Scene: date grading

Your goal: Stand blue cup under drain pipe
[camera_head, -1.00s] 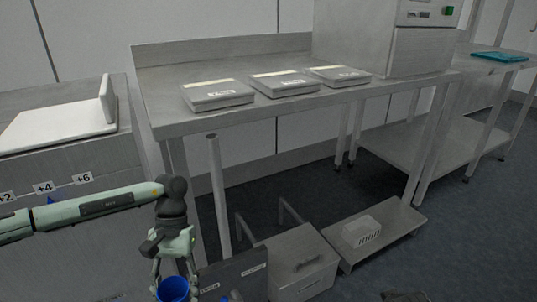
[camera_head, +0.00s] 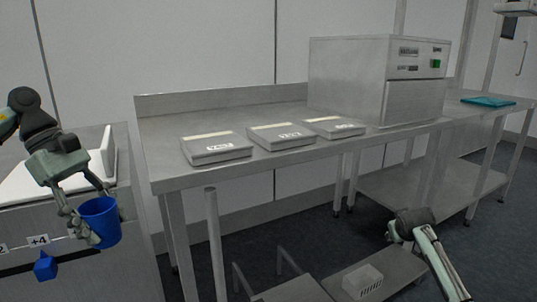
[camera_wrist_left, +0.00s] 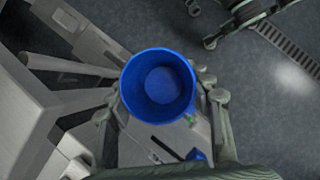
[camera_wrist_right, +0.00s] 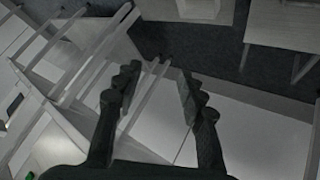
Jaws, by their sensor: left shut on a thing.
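A blue cup (camera_head: 100,222) is held upright or slightly tilted by my left gripper (camera_head: 96,226), whose fingers are shut around its sides. In the left wrist view I look down into the open cup (camera_wrist_left: 158,86), which looks empty, with the fingers on both sides. The cup hangs in front of the steel cabinet at the left, off any surface. I cannot clearly identify the drain pipe; a grey vertical pipe or post (camera_head: 213,245) stands before the table. My right gripper (camera_wrist_right: 155,88) is open and empty in the right wrist view.
A steel table (camera_head: 165,172) holds flat cases (camera_head: 215,148) and a boxy machine (camera_head: 350,80). The left cabinet (camera_head: 95,275) has a blue pointer (camera_head: 45,266) by its scale. A low platform with a white box (camera_head: 362,281) lies below. Dark floor (camera_head: 335,232) is open behind it.

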